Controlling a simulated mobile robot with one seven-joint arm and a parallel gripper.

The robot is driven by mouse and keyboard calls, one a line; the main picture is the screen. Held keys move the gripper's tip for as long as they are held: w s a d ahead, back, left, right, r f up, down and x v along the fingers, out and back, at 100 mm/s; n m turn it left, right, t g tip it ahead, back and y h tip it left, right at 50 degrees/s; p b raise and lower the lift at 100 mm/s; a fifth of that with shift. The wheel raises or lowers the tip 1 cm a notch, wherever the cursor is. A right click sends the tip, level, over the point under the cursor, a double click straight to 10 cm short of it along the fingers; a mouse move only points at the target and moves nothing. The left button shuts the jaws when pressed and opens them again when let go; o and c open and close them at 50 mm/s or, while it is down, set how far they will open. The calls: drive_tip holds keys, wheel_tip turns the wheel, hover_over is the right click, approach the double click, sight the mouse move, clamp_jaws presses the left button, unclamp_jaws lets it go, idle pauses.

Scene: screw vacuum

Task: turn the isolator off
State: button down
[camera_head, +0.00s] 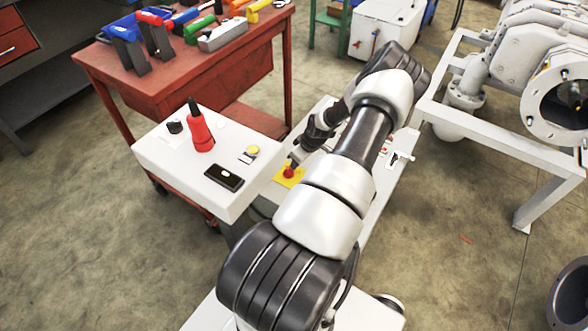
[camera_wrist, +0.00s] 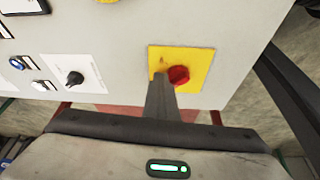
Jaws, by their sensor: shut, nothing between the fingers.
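The isolator is a red knob on a square yellow plate. In the head view the red knob (camera_head: 289,172) and yellow plate (camera_head: 288,180) sit on the white panel beside my arm. In the wrist view the red knob (camera_wrist: 179,75) is at the centre right of the yellow plate (camera_wrist: 198,62). My gripper (camera_wrist: 160,84) is shut and empty, its tips over the plate just left of the knob. Whether they touch the knob I cannot tell. The knob's exact turn angle is unclear.
A black rotary knob (camera_wrist: 74,78) is left of the isolator on the same panel.

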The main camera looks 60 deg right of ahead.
drive_tip(key=shift+w+a, duration=0.25)
drive_tip(key=shift+a, duration=0.25)
drive_tip(key=shift+w+a, duration=0.2)
drive_tip(key=shift+a, duration=0.25)
drive_tip(key=p+v, duration=0.5)
drive_tip(key=v, duration=1.2)
drive_tip(key=shift+s+d+r, duration=0.25)
drive_tip(key=shift+s+d, duration=0.2)
drive_tip(key=shift+d, duration=0.2)
